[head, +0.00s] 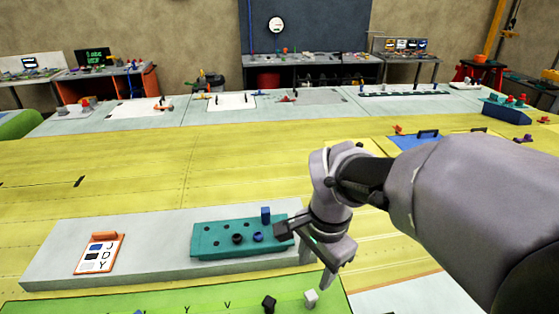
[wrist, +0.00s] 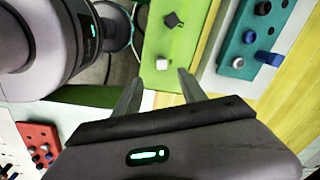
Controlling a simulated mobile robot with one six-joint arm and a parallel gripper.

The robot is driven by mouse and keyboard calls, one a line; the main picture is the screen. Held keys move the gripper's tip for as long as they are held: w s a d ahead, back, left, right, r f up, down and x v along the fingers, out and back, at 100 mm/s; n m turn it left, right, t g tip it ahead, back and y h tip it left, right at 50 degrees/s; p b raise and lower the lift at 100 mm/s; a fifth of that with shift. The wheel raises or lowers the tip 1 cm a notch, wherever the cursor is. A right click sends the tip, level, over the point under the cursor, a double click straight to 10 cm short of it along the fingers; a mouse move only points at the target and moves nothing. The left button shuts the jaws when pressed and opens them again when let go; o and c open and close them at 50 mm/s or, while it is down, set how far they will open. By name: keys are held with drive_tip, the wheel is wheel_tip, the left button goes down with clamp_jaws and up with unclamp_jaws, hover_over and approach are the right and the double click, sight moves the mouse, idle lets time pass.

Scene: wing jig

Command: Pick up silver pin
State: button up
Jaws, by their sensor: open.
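The silver pin (head: 311,298) is a small pale block on the green board (head: 200,304) at the bottom of the head view. It also shows in the wrist view (wrist: 162,64), just beyond and between my fingertips. My gripper (head: 316,270) hangs over the green board, just above the silver pin in the picture. In the wrist view its two fingers (wrist: 158,88) are spread apart with nothing between them. The pin looks apart from both fingers.
A black pin (head: 268,303) stands near the silver one on the green board. Behind is a teal holed block (head: 215,240) with black and blue pins. A clipboard (head: 100,253) lies to its left. A red block (wrist: 30,133) with several pins is in the wrist view.

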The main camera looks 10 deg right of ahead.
sight(311, 295)
wheel_tip(311, 295, up, 4)
drive_tip(key=w+m+p, duration=0.2)
drive_tip(key=p, duration=0.1)
drive_tip(key=shift+g, duration=0.5)
drive_tip(key=f+b, duration=0.1)
drive_tip(key=f, duration=0.5)
drive_tip(key=f+b, duration=0.1)
drive_tip(key=f, duration=0.5)
drive_tip(key=f+b, duration=0.1)
drive_tip(key=f, duration=0.5)
drive_tip(key=shift+d+f, duration=0.25)
drive_tip(key=shift+d, duration=0.15)
clamp_jaws()
